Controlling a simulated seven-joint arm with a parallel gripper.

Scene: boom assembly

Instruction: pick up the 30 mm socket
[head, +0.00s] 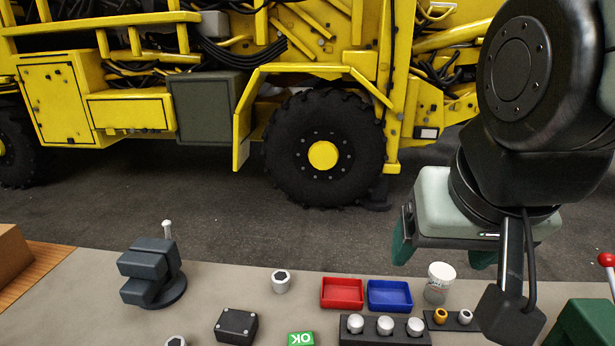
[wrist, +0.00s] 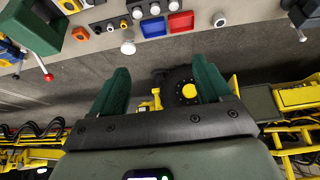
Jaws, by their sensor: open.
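A silver socket (head: 281,281) with a dark opening stands alone on the bench left of the red tray; it also shows in the wrist view (wrist: 219,19). Another socket (head: 176,341) is cut off at the head view's bottom edge. Several silver sockets stand in a black rack (head: 385,338) in front of the trays. No size marking is readable, so I cannot tell which is the 30 mm one. My gripper (head: 441,265) is open and empty at the right, above the bench's far edge. Its green fingers are wide apart in the wrist view (wrist: 161,66).
A red tray (head: 342,293) and blue tray (head: 390,295) stand beside a white jar (head: 439,283). A small rack holds an orange ring (head: 440,316). A yellow machine stands behind.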

